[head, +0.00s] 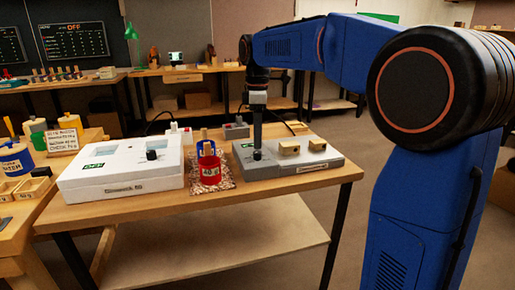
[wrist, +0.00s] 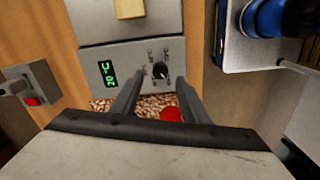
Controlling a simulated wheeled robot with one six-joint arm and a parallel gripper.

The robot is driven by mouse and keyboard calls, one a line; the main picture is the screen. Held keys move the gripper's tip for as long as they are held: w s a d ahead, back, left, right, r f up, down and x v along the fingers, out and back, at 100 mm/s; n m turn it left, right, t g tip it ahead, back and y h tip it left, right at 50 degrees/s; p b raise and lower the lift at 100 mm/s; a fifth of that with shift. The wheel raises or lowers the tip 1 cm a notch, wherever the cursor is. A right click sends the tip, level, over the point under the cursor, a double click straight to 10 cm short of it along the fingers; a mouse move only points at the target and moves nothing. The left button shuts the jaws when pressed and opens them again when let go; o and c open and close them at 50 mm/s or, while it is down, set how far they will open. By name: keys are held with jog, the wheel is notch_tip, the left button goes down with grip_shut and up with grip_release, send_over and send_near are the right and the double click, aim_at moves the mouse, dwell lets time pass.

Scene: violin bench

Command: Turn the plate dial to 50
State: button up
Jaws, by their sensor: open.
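The hot-plate unit (head: 300,173) is a low grey box with a small green display and a dial, on the wooden bench. The plate dial (wrist: 160,70) is a round black knob with a white mark, on the unit's grey front panel beside printed numbers. The green display (wrist: 106,73) is lit, but I cannot read it surely. My gripper (head: 257,148) points down at the dial in the head view. In the wrist view my gripper (wrist: 160,80) is open, its fingers on either side of the dial; I cannot tell whether they touch it.
A white instrument (head: 120,170) with its own black knob stands to the left. A red pot (head: 209,165) with tools stands on a speckled mat (head: 222,184) between them. Pale blocks (head: 289,147) sit on the unit. A small grey box (wrist: 28,85) with a red button lies nearby.

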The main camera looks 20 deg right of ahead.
aim_at(257, 152)
jog(key=shift+f, duration=2.2)
grip_shut()
